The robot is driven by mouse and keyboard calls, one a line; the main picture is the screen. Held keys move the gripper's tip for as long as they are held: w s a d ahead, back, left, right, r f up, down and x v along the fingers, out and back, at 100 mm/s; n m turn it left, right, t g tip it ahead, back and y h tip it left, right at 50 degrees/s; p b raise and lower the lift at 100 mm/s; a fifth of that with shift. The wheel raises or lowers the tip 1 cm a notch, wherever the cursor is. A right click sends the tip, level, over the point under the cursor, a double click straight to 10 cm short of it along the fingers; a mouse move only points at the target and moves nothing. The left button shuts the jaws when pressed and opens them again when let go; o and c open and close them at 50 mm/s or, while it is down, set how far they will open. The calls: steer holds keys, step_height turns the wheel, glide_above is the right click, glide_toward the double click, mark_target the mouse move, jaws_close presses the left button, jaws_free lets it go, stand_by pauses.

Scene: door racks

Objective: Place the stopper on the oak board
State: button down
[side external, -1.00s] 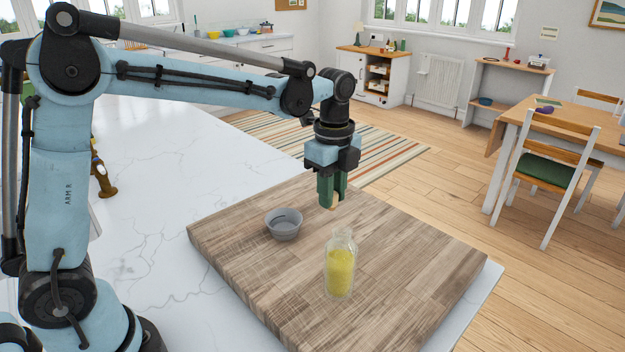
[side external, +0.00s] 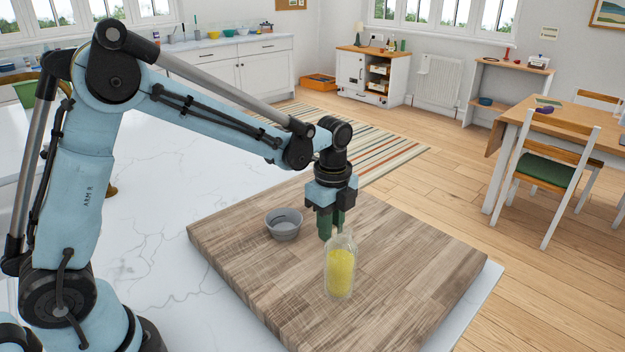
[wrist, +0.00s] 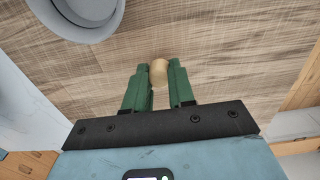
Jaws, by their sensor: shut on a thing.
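My gripper (side external: 331,226) is over the wooden board (side external: 250,268), just behind the bottle in the side view. In the wrist view my gripper (wrist: 159,78) has its green fingers shut on a small tan stopper (wrist: 159,72), which sits between the fingertips. In the side view the stopper is hidden behind the fingers and the bottle. The gap between the stopper and the board is hard to judge. A clear glass bottle with yellow contents (side external: 340,270) stands upright and open on the board.
A grey bowl (side external: 284,224) sits on the board left of my gripper; it also shows at the top left of the wrist view (wrist: 85,30). The board's right and front parts are clear. The board lies on a white marble counter (side external: 165,240).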

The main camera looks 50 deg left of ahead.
steer(key=c, duration=1)
jaws_free()
steer(key=shift+f, duration=0.1)
steer(key=shift+o, duration=0.2)
step_height(320, 180, up, 12)
steer(key=s+a+f+n+t, duration=0.1)
steer(key=s+n+t, duration=0.2)
steer(key=s+n, duration=0.4)
steer(key=s+a+f+n+t, duration=0.2)
steer(key=s+n+t, duration=0.2)
steer(key=s+n, duration=0.3)
steer(key=shift+a+f+n, duration=0.25)
steer(key=shift+f+n, duration=0.05)
steer(key=shift+n, duration=1.7)
